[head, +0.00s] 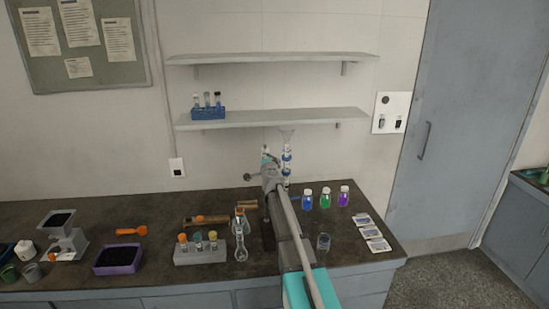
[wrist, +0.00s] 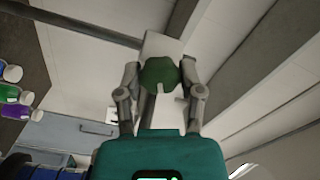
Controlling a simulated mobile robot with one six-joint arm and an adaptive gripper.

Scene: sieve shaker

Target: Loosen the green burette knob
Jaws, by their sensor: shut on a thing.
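In the wrist view, the green burette knob (wrist: 159,73) sits between the two fingers of my gripper (wrist: 159,80). The fingers are shut on it from its left and right sides. A pale line runs down from the knob's lower middle. In the head view, my arm reaches to the burette stand at the back of the bench and hides the knob and my fingertips.
Three bottles, blue (head: 307,199), green (head: 325,198) and purple (head: 344,195), stand right of my arm. A shelf (head: 270,119) hangs behind.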

